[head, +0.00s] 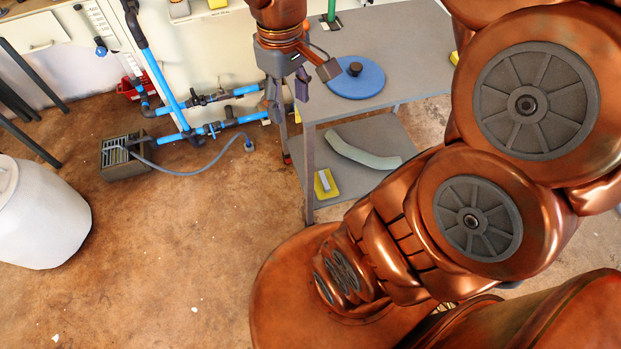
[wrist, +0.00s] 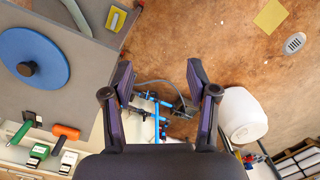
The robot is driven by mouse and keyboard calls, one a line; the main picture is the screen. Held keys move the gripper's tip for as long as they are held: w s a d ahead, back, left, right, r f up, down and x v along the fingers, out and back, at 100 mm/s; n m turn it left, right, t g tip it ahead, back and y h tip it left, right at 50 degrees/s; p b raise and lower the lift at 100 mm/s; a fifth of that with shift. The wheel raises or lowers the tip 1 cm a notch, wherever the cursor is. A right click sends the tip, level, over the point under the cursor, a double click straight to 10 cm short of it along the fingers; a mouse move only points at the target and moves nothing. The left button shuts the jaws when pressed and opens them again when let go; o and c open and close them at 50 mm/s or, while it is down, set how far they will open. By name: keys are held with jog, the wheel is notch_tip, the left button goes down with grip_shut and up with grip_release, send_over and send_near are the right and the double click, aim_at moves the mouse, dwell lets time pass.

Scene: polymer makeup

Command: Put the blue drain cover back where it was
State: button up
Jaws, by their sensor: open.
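The blue drain cover (head: 345,88) is a round blue disc with a dark knob in its middle. It lies flat on the grey table top (head: 400,50); in the wrist view it shows at the left (wrist: 28,45). My gripper (head: 287,98) hangs at the table's left edge, to the left of the cover and apart from it. In the wrist view its two fingers are spread (wrist: 160,78) with nothing held between them. A round, slotted grey drain (wrist: 294,43) shows in the brown floor at the upper right of the wrist view.
Blue pipes (head: 168,88) and a dark pump box (head: 128,157) stand by the wall. A white barrel (head: 38,215) is at the left. The lower shelf holds a curved grey-green piece (head: 360,150) and a yellow block (head: 325,183). A yellow square (wrist: 270,16) lies on the otherwise largely clear floor.

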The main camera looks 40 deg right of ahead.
jog(key=s+a+f+m, duration=0.1)
jog(key=s+a+f, duration=0.1)
jog(key=s, duration=0.4)
jog(key=s+a+f+m+g, duration=0.1)
jog(key=s+a+f, duration=0.2)
jog(key=s, duration=0.4)
jog(key=shift+s+a, duration=0.2)
notch_tip(320, 180, up, 9)
jog(key=p, duration=0.9)
